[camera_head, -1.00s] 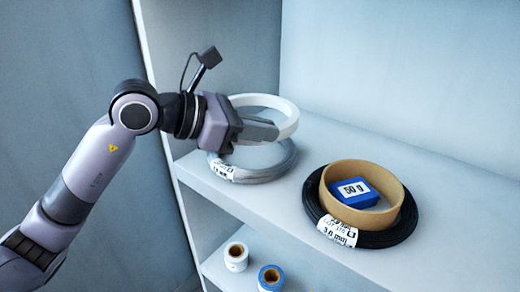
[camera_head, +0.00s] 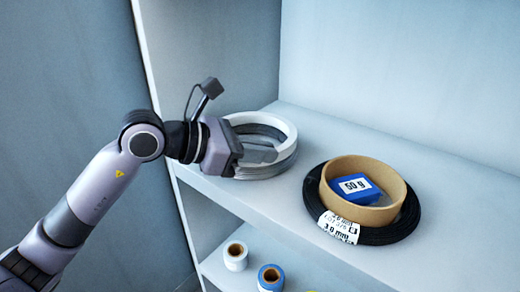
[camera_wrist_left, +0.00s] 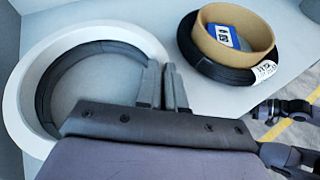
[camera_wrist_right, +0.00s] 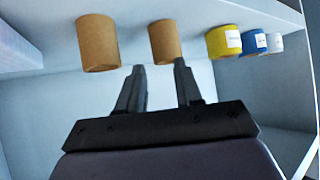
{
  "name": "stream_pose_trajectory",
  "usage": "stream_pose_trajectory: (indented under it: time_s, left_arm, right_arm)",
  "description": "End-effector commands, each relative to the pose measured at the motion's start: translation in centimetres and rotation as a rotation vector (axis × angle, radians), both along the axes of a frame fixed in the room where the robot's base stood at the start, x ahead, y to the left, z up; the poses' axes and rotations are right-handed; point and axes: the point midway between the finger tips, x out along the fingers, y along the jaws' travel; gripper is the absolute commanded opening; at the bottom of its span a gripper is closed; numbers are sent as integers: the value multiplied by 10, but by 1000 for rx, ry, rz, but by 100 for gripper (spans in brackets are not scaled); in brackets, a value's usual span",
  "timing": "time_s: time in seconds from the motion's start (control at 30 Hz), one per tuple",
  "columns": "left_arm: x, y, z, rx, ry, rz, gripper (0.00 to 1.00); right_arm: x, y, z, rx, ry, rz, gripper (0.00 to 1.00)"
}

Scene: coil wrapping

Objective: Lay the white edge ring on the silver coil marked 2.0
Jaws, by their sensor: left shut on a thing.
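The white edge ring (camera_head: 284,127) is level with the silver coil (camera_head: 278,170), at or just above its top; I cannot tell if they touch. My left gripper (camera_head: 262,152) is shut on the near side of the ring. In the left wrist view the ring (camera_wrist_left: 24,85) curves around the dark-looking coil (camera_wrist_left: 48,75), with the left fingers (camera_wrist_left: 163,85) at its right side. The coil's label is hidden behind my gripper. My right gripper (camera_wrist_right: 160,72) is open and empty in the right wrist view.
A black coil (camera_head: 385,235) marked 3.0 lies to the right on the shelf (camera_head: 340,130), with a tan ring (camera_head: 390,205) and a blue 50 g block (camera_head: 358,188) inside it. Rolls (camera_head: 236,256) stand on the shelf below. Tan rolls (camera_wrist_right: 98,45) and a yellow roll (camera_wrist_right: 224,42) show near my right gripper.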

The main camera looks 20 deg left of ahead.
Motion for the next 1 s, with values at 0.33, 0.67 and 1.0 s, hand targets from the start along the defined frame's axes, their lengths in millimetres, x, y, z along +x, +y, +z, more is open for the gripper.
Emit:
stream_pose_trajectory:
  time_s: [0.33,0.67,1.0]
  left_arm:
    - [0,0,-2,0,0,0,33]
    - [0,0,3,-1,-1,0,33]
    - [-25,34,24,5,-2,4,33]
  right_arm:
    - [2,0,3,1,-9,4,35]
    - [2,0,6,-1,-8,6,35]
    - [0,-2,-1,-6,-4,3,35]
